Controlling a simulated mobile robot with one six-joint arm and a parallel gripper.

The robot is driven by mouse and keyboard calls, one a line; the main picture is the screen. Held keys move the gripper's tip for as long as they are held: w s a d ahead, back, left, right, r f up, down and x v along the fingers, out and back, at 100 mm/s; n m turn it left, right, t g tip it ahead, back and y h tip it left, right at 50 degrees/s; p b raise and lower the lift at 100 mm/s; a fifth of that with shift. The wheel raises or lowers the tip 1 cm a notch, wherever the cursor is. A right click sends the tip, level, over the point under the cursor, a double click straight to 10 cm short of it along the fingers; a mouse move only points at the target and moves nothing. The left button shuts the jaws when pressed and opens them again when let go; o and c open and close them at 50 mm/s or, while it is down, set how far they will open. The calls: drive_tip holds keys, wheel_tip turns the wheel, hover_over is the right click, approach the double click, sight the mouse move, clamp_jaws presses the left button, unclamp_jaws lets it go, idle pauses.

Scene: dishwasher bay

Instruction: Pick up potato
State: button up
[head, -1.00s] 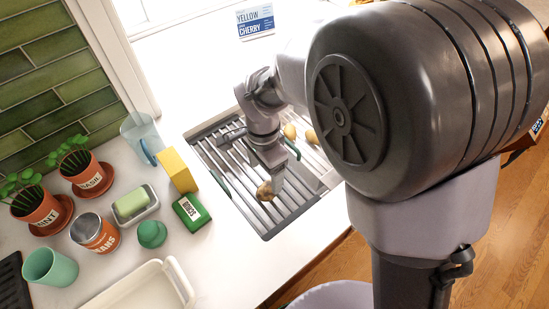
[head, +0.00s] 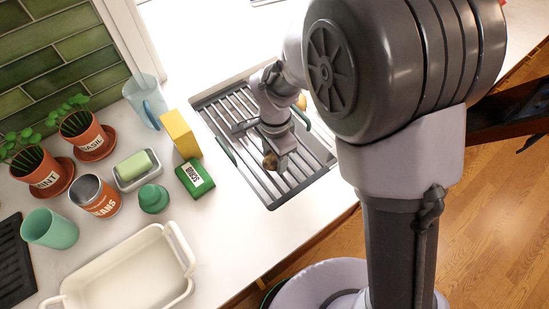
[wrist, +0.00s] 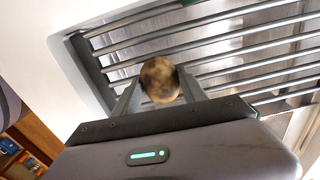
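My gripper (head: 274,158) is over the slatted rack (head: 239,172) set into the counter. A brown, dark-patched potato (head: 269,162) is at its fingertips. In the wrist view, the potato (wrist: 159,80) sits between the two fingers, which close in on both of its sides. The gripper looks shut on it. The rack slats (wrist: 233,45) lie behind the potato; I cannot tell whether it touches them. Another potato (head: 300,102) shows beside my arm at the far end of the rack, partly hidden.
A green box (head: 195,179), a yellow block (head: 180,135) and a blue clear pitcher (head: 144,100) stand left of the rack. The strip before the rack is clear.

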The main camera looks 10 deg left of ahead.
drive_tip(key=c, duration=0.4)
